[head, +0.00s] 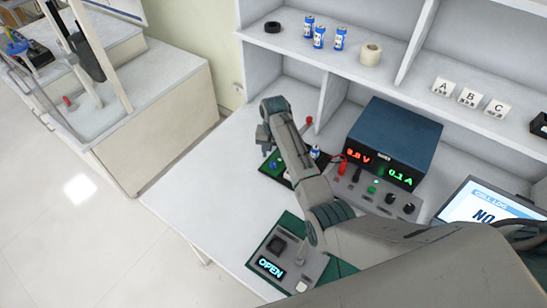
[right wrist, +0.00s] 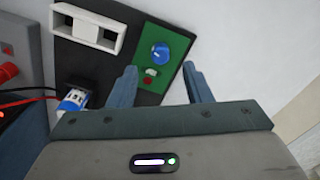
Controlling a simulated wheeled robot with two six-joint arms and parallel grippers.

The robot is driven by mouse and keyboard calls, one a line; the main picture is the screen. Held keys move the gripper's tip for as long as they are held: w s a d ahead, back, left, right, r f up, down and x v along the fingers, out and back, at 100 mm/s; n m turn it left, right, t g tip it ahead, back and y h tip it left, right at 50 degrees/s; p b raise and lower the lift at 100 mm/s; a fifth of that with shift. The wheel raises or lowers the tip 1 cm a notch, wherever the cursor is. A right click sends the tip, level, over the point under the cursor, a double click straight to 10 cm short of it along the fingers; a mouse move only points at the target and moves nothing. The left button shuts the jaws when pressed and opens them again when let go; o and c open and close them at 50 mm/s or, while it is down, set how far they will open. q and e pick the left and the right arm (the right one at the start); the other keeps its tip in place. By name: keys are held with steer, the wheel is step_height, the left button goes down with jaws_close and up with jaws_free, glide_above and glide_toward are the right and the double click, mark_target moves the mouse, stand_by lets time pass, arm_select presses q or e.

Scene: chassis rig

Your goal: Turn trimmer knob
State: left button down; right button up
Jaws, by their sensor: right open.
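The blue trimmer knob (right wrist: 160,53) sits on a small green board (right wrist: 172,79) with a red part and a light part below it. The board is on a black plate (right wrist: 105,62). In the head view the green board (head: 272,163) is partly covered by my right arm. My right gripper (right wrist: 159,70) is open; its two blue-grey fingers point toward the knob, which shows between and just past the fingertips. Whether they touch it I cannot tell. In the head view the right gripper (head: 264,140) is over the board's far left side. My left gripper is not in view.
A blue power supply (head: 395,135) with red and green readouts stands right of the board. A blue-white cell (right wrist: 74,100) with wires sits on the plate beside a white holder (right wrist: 88,27). A grey box reading OPEN (head: 270,267) lies nearer. The table's left part is clear.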

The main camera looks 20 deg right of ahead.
mark_target(274, 163)
steer(key=f, duration=0.5)
steer(key=shift+w, duration=0.2)
steer(key=shift+f+p, duration=0.25)
steer(key=shift+p, duration=0.05)
steer(key=shift+s, duration=0.1)
jaws_close()
steer(key=shift+r+n+p, duration=0.15)
steer(key=shift+n+p, duration=0.25)
steer(key=shift+p, duration=0.1)
steer(key=shift+n, duration=0.4)
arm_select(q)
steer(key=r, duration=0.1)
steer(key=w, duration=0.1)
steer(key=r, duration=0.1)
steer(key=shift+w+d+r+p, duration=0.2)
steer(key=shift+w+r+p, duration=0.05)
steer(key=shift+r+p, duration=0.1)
arm_select(e)
steer(key=shift+f+n, duration=0.2)
steer(key=shift+n, duration=0.2)
